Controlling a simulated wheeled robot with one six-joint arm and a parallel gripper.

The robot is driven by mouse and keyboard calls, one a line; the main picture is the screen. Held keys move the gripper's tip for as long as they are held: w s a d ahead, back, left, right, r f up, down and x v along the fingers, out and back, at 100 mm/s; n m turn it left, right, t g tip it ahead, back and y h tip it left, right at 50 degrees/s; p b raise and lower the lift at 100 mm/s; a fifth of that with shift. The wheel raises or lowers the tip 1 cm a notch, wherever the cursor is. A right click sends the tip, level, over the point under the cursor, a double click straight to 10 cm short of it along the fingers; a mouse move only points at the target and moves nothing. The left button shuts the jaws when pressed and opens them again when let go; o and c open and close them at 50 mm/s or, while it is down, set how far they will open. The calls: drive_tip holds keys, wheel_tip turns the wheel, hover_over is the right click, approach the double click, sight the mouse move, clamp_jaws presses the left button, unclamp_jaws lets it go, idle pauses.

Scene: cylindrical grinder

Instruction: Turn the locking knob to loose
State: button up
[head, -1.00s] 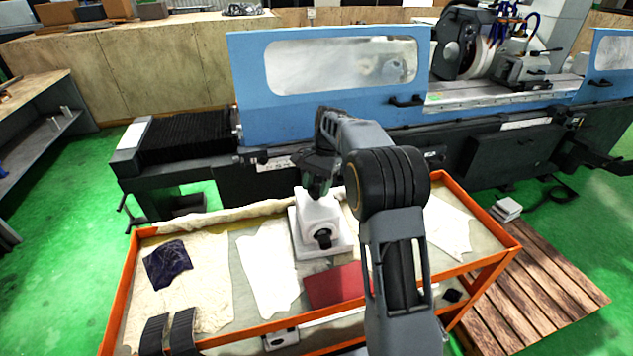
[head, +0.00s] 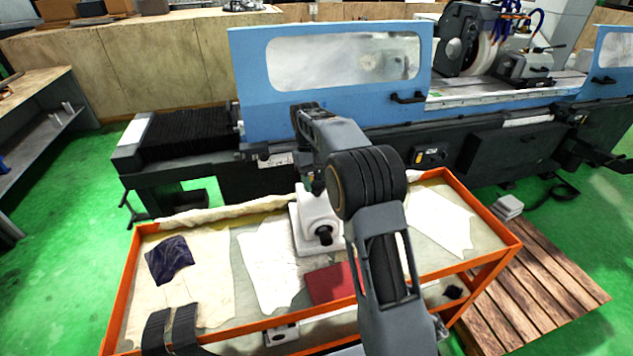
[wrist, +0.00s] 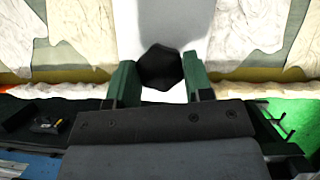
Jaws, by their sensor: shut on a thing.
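The black locking knob (wrist: 160,68) shows in the wrist view between the two green fingers of my gripper (wrist: 161,78). It sits on a white block-shaped device (wrist: 175,20). My gripper is shut on the knob, a finger on each side. In the head view the white device (head: 312,213) stands upright on the orange-edged cart, with a dark round part on its front (head: 324,235). My gripper (head: 312,186) is at the top of the device there and hides the knob. I cannot tell from any marking which way the knob is set.
The orange cart (head: 117,300) also holds pale cloths (head: 205,280), a dark blue cloth (head: 169,260) and a red item (head: 330,284) in front of the device. The blue grinder (head: 245,70) stands close behind. A wooden pallet (head: 545,290) lies at right.

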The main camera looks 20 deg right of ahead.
drive_tip(key=n+h, duration=0.1)
drive_tip(key=n, duration=0.2)
drive_tip(key=shift+a+n+t, duration=0.1)
drive_tip(key=shift+n+t, duration=0.2)
drive_tip(key=shift+n+t+h, duration=0.4)
drive_tip(key=shift+n+h, duration=0.3)
drive_tip(key=shift+n, duration=1.4)
drive_tip(key=o, duration=0.9)
drive_tip(key=shift+s, duration=0.1)
drive_tip(key=shift+o, duration=0.2)
drive_tip(key=shift+r, duration=0.1)
drive_tip(key=v, duration=1.2)
drive_tip(key=shift+a, duration=0.1)
